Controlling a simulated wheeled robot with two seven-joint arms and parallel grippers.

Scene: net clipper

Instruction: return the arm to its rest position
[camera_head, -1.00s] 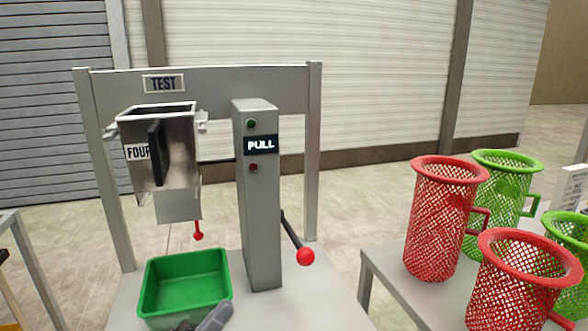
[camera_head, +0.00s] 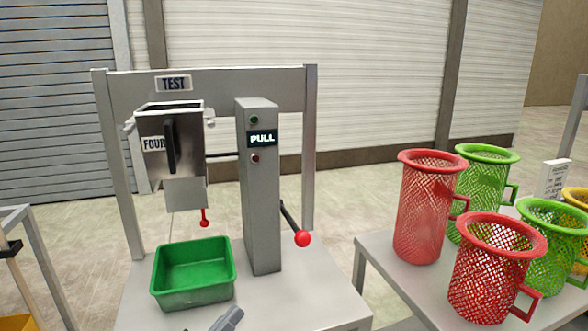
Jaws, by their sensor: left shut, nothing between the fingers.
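My left gripper (camera_head: 229,318) shows only as a small grey part at the bottom edge, in front of the green tray (camera_head: 192,299) and apart from it. It is shut and empty; the rest of that arm is out of the picture. My right gripper is not in view. The test stand (camera_head: 262,200) has a grey post with a "PULL" sign and a lever with a red knob (camera_head: 302,238). A metal hopper (camera_head: 187,150) marked "FOUR" hangs at its left, with a small red knob (camera_head: 205,223) below it.
On the right table (camera_head: 385,268) stand red mesh baskets (camera_head: 425,215) (camera_head: 490,275), green ones (camera_head: 482,190) (camera_head: 550,240) and part of a yellow one (camera_head: 577,203). A white sign (camera_head: 553,180) stands behind. Another metal frame (camera_head: 42,255) is at the left edge.

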